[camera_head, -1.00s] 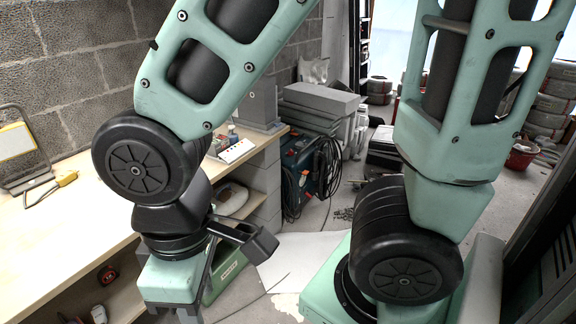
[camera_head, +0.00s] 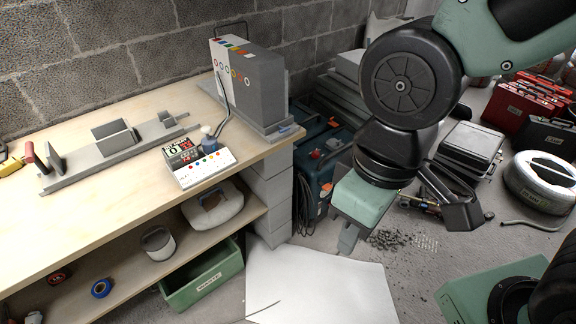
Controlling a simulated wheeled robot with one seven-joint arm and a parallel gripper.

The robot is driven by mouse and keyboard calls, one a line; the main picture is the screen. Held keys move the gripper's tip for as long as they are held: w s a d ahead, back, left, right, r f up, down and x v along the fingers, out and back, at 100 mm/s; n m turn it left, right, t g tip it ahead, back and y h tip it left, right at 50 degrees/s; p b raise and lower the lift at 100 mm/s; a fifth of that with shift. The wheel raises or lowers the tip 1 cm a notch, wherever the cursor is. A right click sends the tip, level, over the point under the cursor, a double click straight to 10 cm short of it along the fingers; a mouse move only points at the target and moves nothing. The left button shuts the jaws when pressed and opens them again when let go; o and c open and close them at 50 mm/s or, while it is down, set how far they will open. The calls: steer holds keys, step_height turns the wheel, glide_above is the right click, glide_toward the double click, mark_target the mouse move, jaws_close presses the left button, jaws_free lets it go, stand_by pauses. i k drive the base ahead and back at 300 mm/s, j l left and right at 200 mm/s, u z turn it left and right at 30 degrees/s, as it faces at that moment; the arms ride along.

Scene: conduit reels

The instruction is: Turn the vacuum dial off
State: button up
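A dark blue machine (camera_head: 318,180) stands on the floor just right of the workbench's block support, partly hidden behind my arm. It looks like the vacuum. A small red round knob (camera_head: 316,154) shows on its upper face, and this may be the dial; its pointer setting is too small to read. A black hose or cable (camera_head: 303,210) hangs at its left side. My gripper (camera_head: 348,240) points down in front of the machine's right part, apart from the knob and to its lower right. Its fingertips are small and partly hidden, so I cannot tell whether they are open.
The workbench (camera_head: 120,215) fills the left, with a grey upright unit (camera_head: 260,95) and a white control box (camera_head: 200,168) on it. A green bin (camera_head: 205,280) sits below. A white sheet (camera_head: 320,285) and dark debris (camera_head: 390,239) lie on the floor. Cases (camera_head: 470,147) stand at right.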

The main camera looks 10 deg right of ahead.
mark_target(315, 154)
steer(key=l, duration=0.1)
steer(key=i+u, duration=0.15)
steer(key=i, duration=0.35)
steer(key=i+l+u, duration=0.15)
steer(key=i, duration=0.35)
